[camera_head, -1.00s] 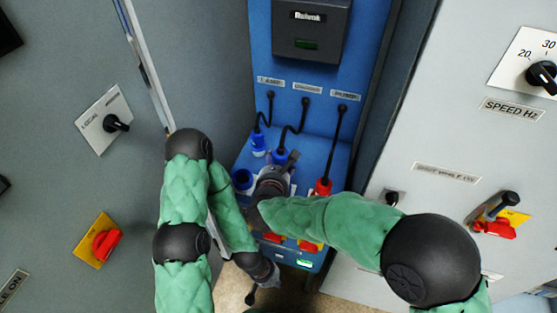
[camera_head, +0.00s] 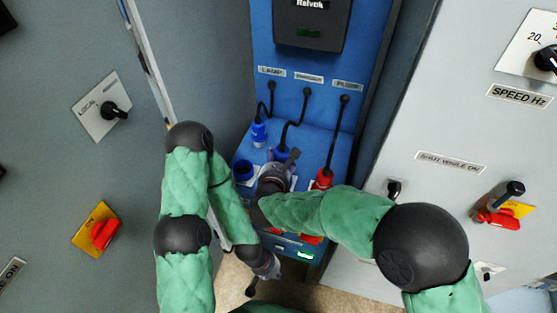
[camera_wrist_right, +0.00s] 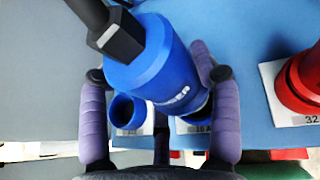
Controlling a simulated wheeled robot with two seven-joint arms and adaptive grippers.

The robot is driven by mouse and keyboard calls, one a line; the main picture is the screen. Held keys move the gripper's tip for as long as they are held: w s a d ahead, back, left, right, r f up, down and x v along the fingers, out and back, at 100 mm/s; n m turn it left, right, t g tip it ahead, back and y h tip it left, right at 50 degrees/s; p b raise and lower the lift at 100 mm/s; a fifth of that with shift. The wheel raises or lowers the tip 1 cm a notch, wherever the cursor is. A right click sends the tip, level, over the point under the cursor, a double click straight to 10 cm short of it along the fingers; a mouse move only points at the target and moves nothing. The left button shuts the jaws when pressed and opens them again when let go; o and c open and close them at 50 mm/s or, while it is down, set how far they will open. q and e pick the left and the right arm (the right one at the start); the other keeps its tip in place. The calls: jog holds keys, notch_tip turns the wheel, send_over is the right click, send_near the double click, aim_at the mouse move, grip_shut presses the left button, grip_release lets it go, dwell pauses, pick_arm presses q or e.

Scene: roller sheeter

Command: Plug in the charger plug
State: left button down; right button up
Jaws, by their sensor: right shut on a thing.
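A blue plug (camera_wrist_right: 160,75) with a black cable end is between the purple fingers of my right gripper (camera_wrist_right: 160,95), which is shut on it. In the head view this plug (camera_head: 281,154) hangs on the middle cord and my right gripper (camera_head: 280,172) hides much of it. Its lower end is over a blue socket (camera_wrist_right: 197,120) with a white plate; I cannot tell whether it is seated. An empty blue socket (camera_wrist_right: 125,110) is just left, also visible in the head view (camera_head: 243,171). My left gripper (camera_head: 256,283) is low in front of the panel, its opening unclear.
Another blue plug (camera_head: 259,133) on a cord is at the left of the blue panel. Grey cabinets (camera_head: 400,140) flank the recess closely. A dark box (camera_head: 310,25) is above.

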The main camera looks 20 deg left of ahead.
jog(key=shift+r+b, duration=0.1)
jog(key=shift+b, duration=0.75)
dwell(0.8)
jog(key=shift+f+b, duration=1.85)
jog(key=shift+b, duration=0.25)
jog(key=o, duration=1.5)
jog(key=shift+f, duration=0.15)
jog(key=shift+c, duration=0.2)
jog(key=shift+s, duration=0.1)
jog(key=v, duration=1.2)
